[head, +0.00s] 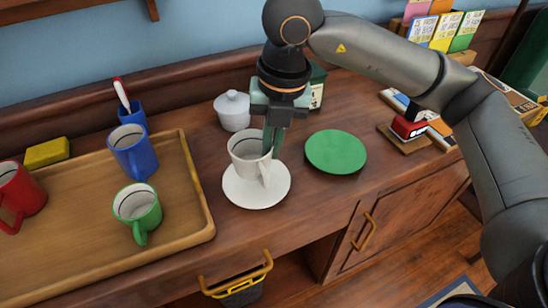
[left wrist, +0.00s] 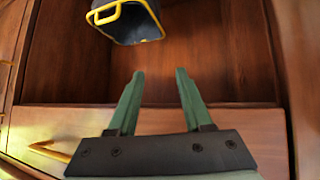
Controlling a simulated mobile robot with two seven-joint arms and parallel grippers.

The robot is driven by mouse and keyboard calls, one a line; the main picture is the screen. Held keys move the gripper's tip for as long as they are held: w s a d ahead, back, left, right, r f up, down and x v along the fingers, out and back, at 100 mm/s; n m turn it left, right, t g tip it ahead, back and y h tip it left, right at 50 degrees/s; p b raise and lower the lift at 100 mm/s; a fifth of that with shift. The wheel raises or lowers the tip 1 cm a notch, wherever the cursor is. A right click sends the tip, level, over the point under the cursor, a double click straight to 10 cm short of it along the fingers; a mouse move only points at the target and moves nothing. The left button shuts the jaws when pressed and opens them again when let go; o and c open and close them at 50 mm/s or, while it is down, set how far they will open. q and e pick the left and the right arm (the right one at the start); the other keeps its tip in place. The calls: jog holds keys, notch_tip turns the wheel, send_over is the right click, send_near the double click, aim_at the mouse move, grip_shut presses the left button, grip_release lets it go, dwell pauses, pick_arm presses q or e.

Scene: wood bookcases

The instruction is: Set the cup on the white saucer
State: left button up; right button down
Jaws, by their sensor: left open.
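The white cup (head: 245,152) is upright over the white saucer (head: 240,196) in the head view. Its handle points toward the front right. Its base is over the saucer's back part; I cannot tell for sure whether it touches. My right gripper (head: 273,143) comes from above, with its green fingers closed on the cup's right side, by the rim and handle. My left gripper (left wrist: 160,74) shows only in the left wrist view; its two green fingers are apart, with nothing between them.
A green plate (head: 336,151) lies right of the saucer, and a lidded white pot (head: 232,110) stands behind. A wooden tray (head: 197,190) with blue (head: 133,153) and green (head: 138,207) mugs is to the left. A dark bin with yellow handle (left wrist: 128,20) is near my left gripper.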

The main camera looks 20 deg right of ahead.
jog(key=shift+w+d+f, duration=0.15)
jog(key=shift+d+f, duration=0.05)
jog(key=shift+f, duration=0.1)
notch_tip(320, 180, down, 3)
jog(key=shift+w+d+f+b, duration=0.1)
jog(key=shift+d+f+b, duration=0.1)
jog(key=shift+b, duration=0.1)
jog(key=shift+f, duration=0.15)
jog(key=c, duration=1.1)
grip_release()
jog(key=shift+o, duration=0.2)
